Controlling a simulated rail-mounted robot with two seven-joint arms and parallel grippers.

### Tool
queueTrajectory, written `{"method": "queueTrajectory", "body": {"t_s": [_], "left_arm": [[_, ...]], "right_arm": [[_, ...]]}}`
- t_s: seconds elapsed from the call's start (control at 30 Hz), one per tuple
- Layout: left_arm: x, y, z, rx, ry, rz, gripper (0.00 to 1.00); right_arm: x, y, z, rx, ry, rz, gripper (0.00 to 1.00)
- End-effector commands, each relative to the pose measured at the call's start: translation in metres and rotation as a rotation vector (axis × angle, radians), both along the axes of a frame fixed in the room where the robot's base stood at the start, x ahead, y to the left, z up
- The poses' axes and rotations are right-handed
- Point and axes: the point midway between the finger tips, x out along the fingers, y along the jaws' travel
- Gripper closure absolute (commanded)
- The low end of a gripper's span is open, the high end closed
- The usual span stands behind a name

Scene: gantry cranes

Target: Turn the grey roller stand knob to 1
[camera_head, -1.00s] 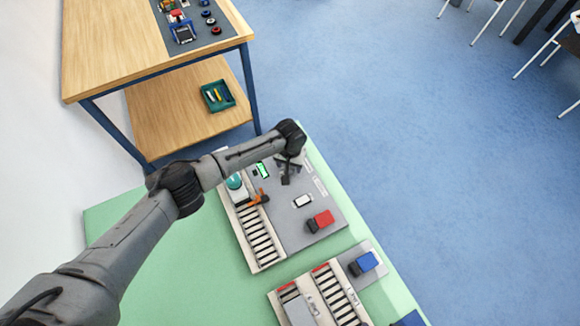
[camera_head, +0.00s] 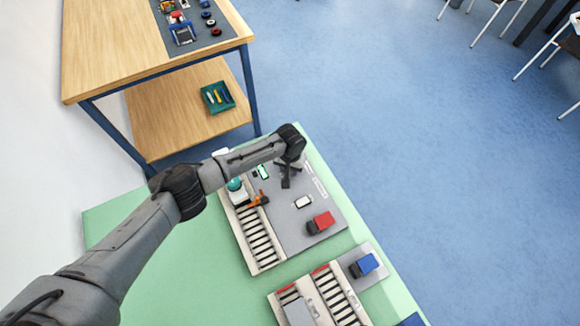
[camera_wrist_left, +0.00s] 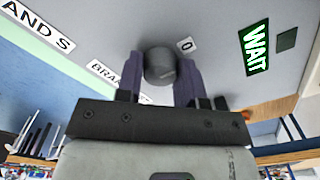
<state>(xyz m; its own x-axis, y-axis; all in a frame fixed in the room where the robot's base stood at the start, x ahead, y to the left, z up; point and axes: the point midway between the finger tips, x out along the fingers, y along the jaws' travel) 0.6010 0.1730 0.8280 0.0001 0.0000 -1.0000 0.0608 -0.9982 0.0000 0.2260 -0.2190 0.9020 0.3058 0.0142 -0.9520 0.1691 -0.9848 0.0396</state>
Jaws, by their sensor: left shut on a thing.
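In the left wrist view a round grey knob (camera_wrist_left: 159,64) stands out from a grey panel. My left gripper (camera_wrist_left: 160,75) is shut on it, one dark finger on each side. A small white label reading 0 (camera_wrist_left: 185,45) sits just right of the knob. A second label, starting "BRAN" (camera_wrist_left: 103,74), is partly hidden behind the left finger. The knob's pointer cannot be made out. In the head view my left gripper (camera_head: 286,178) is down at the far end of the grey board (camera_head: 282,210), and the knob is hidden there. My right gripper is out of view.
A green "WAIT" display (camera_wrist_left: 256,48) is on the panel. The board also carries an orange arm-like piece (camera_head: 257,199), a roller track (camera_head: 258,240) and a red block (camera_head: 322,221). A second board with a blue block (camera_head: 367,263) lies nearer. A wooden table (camera_head: 110,50) stands behind.

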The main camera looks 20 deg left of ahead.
Motion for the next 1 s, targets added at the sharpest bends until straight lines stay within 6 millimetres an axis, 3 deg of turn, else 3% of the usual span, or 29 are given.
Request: {"method": "queueTrajectory", "body": {"t_s": [0.1,0.47,1.0], "left_arm": [[0.000,0.000,0.000,0.000,0.000,0.000,0.89],[-0.001,-0.001,0.001,-0.001,0.002,-0.090,0.89],[-0.001,0.000,0.001,-0.001,0.003,-0.549,0.89]], "right_arm": [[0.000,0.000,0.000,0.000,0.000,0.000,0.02],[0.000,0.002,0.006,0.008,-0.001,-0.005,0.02],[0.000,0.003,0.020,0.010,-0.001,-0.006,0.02]]}}
